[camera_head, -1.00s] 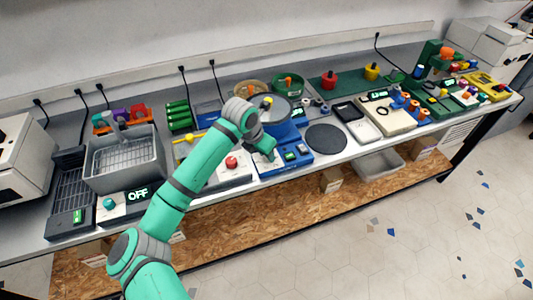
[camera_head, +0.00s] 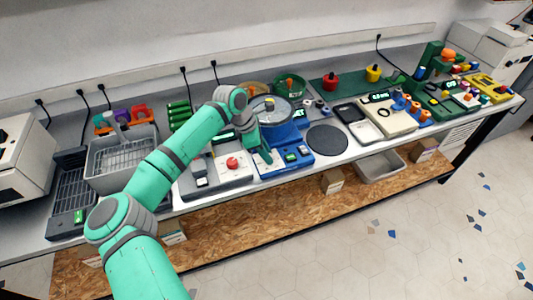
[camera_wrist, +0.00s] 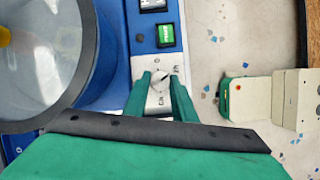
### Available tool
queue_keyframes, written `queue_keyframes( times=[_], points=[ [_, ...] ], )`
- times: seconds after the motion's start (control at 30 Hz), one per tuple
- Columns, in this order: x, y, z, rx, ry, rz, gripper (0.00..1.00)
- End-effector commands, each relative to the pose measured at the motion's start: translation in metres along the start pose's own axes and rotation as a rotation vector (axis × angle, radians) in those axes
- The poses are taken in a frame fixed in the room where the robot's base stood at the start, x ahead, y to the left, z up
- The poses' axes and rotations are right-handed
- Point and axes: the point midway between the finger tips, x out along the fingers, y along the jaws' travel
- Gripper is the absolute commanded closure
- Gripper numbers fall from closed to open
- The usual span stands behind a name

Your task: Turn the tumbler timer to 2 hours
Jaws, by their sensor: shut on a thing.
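The blue tumbler (camera_head: 306,161) stands mid-bench, with a round grey-lidded drum behind its front panel. In the wrist view its blue body (camera_wrist: 112,70) and a white dial plate (camera_wrist: 143,64) show. The timer knob (camera_wrist: 159,80) is pale, with a dark pointer mark slanting toward the upper right, near a small label that looks like 2H. Other small markings are around it. My gripper (camera_wrist: 160,84) is shut on the knob, one green finger on each side. In the head view my gripper (camera_head: 265,156) is at the panel's left part and hides the knob.
A green button (camera_wrist: 166,35) and a dark display (camera_wrist: 152,4) are on the same panel. A grey device with a red knob (camera_head: 232,162) stands left, close to my arm. A dark round plate (camera_head: 327,139) lies right.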

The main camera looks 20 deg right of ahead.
Motion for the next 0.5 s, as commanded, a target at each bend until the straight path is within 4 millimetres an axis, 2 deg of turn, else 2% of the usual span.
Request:
queue_keyframes(
  times=[0.5],
  points=[
    [-0.0013,0.0013,0.0008,0.029,-0.001,-0.008,0.98]
  ],
)
